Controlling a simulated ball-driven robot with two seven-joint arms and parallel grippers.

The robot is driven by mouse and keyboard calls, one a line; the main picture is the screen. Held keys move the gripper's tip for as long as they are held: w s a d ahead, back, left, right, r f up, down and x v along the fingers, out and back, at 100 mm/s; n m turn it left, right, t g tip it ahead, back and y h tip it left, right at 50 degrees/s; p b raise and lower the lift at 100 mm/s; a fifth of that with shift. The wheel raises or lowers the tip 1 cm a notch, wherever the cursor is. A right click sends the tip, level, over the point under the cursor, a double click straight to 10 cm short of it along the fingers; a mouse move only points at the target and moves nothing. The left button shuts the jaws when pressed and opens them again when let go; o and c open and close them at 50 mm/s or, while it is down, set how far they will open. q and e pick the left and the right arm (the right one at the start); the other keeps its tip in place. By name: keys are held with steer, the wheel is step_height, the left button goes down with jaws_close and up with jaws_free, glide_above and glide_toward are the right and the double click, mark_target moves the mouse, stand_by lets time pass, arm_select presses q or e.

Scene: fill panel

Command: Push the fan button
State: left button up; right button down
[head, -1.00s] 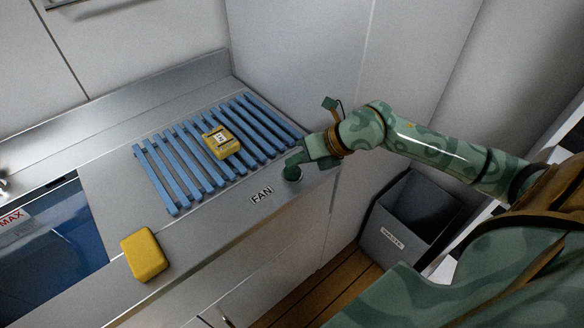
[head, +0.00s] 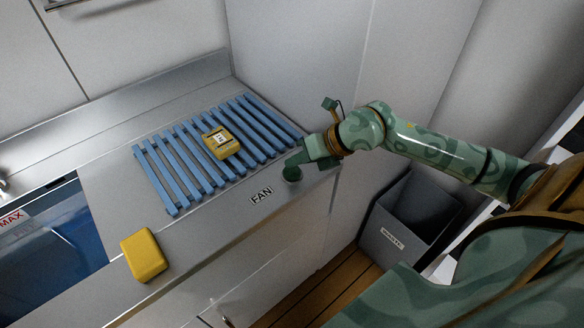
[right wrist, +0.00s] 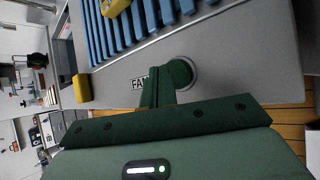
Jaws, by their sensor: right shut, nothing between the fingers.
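The "FAN" label (head: 262,195) is on the steel counter top near its front edge. Beside it is the round dark green fan button (head: 291,174), with a grey ring around it in the right wrist view (right wrist: 194,74). My right gripper (head: 294,163) is shut and empty, its fingers pointing down at the button. In the right wrist view, the fingers (right wrist: 160,86) overlap the button and partly hide it and the label. The greens blend, so I cannot tell whether the tips touch it or are just above. My left gripper is not in view.
A blue slatted rack (head: 170,187) with a yellow device (head: 221,142) lies behind the button. A yellow sponge-like block (head: 144,254) sits at the front left. A sink (head: 58,240) is at far left. A grey bin (head: 400,232) stands on the floor at right.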

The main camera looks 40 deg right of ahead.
mark_target(297, 172)
steer(key=shift+f, duration=0.1)
stand_by(0.6)
steer(key=shift+f, duration=0.35)
steer(key=shift+f, duration=0.3)
stand_by(0.4)
steer(key=shift+r+p, duration=0.7)
steer(key=shift+r, duration=0.1)
steer(key=shift+r, duration=0.15)
step_height(297, 172, up, 6)
steer(key=p, duration=0.5)
